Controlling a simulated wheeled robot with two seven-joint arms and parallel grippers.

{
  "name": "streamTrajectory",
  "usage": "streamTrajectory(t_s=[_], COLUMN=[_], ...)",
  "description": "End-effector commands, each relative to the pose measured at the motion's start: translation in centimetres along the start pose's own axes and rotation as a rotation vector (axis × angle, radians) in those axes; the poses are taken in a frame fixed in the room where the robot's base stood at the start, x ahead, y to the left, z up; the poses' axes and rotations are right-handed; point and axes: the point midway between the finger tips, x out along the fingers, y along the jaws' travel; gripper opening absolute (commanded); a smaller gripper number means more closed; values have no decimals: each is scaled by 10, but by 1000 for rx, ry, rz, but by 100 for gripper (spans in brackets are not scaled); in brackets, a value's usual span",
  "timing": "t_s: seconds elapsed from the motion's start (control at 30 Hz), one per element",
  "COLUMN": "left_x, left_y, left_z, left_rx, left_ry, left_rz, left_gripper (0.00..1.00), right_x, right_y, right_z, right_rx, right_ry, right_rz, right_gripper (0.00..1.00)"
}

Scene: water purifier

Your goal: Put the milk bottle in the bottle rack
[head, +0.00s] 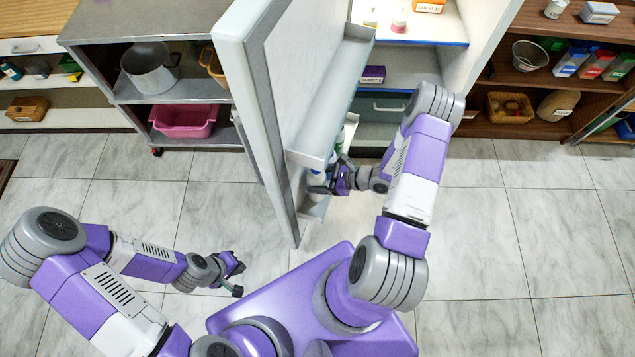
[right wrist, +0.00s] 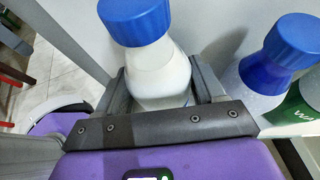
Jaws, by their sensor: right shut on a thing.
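The milk bottle (right wrist: 158,72), white with a blue cap, is between the fingers of my right gripper (right wrist: 160,88) in the right wrist view. It stands roughly upright. In the head view my right gripper (head: 330,182) is at the lower bottle rack (head: 314,208) on the inside of the open fridge door. The gripper and the upper door shelf mostly hide the bottle there. I cannot tell whether its base touches the rack. My left gripper (head: 238,277) is open and empty, low over the floor at the left.
A second blue-capped bottle (right wrist: 265,70) and a green bottle (right wrist: 292,108) stand close to the right of the held one in the wrist view. The fridge door (head: 262,110) stands open. An upper door shelf (head: 335,100) overhangs the right gripper. The tiled floor at right is clear.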

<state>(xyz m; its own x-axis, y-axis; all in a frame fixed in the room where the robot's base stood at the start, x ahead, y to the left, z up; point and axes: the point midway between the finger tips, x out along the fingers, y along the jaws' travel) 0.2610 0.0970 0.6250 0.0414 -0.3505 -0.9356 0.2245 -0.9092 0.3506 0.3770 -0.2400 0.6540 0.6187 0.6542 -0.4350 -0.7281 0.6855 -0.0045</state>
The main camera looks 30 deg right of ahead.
Motion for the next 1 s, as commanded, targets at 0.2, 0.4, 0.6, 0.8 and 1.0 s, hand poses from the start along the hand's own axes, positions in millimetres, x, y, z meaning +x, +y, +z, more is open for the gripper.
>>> streamTrajectory(t_s=[0.2,0.4,0.6,0.8,1.0], left_x=[14,12,15,14,14], left_y=[-5,-5,-6,-5,-5], left_z=[-1,0,-1,-1,-1], left_rx=[0,0,0,0,0], left_ry=[0,0,0,0,0], left_rz=[0,0,0,0,0], left_gripper=[0,0,0,0,0], right_x=[16,16,17,16,16], right_y=[0,0,0,0,0], right_z=[-24,-23,-26,-26,-26], right_rx=[0,0,1,1,1], right_ry=[-3,-2,1,1,1], right_rz=[0,-1,0,0,0], right_gripper=[15,15,75,95,95])
